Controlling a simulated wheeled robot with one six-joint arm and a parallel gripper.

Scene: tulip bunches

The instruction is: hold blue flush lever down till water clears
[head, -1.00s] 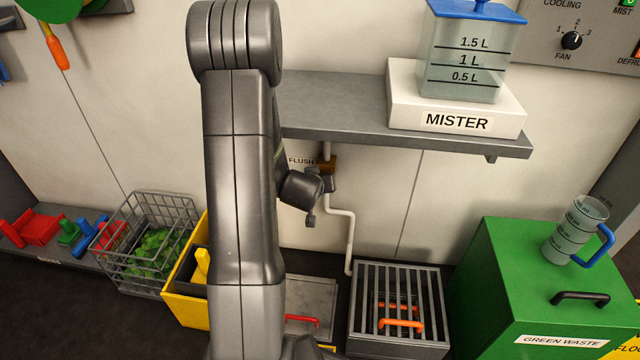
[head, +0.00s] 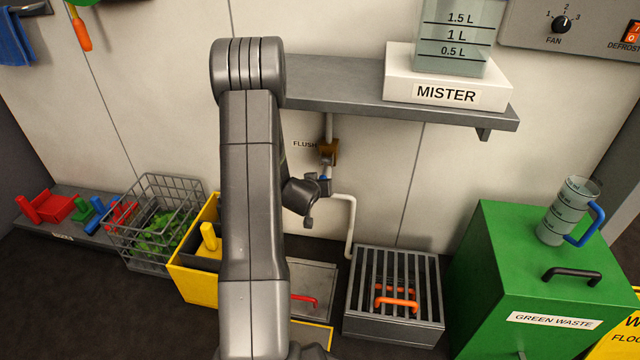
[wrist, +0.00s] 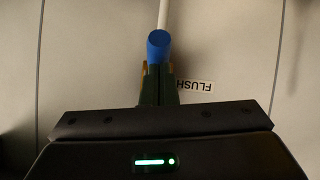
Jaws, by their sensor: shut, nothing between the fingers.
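The blue flush lever (head: 323,179) shows as a small blue bit below the brass valve (head: 328,148) on the wall pipe. In the wrist view the lever's round blue end (wrist: 159,44) is just beyond my fingertips, in line with them. My gripper (wrist: 157,72) is shut with its fingers together and nothing between them. In the head view my gripper (head: 325,188) is small and partly hidden by my wrist, close to the lever. Whether the fingertips touch the lever cannot be told. The FLUSH label (wrist: 195,86) is beside the fingers. No water is visible.
A grey shelf (head: 340,85) with the white MISTER base (head: 447,92) overhangs above. Below are a barred grate box (head: 395,325) and a yellow bin (head: 190,285). The green waste box (head: 540,270) stands right.

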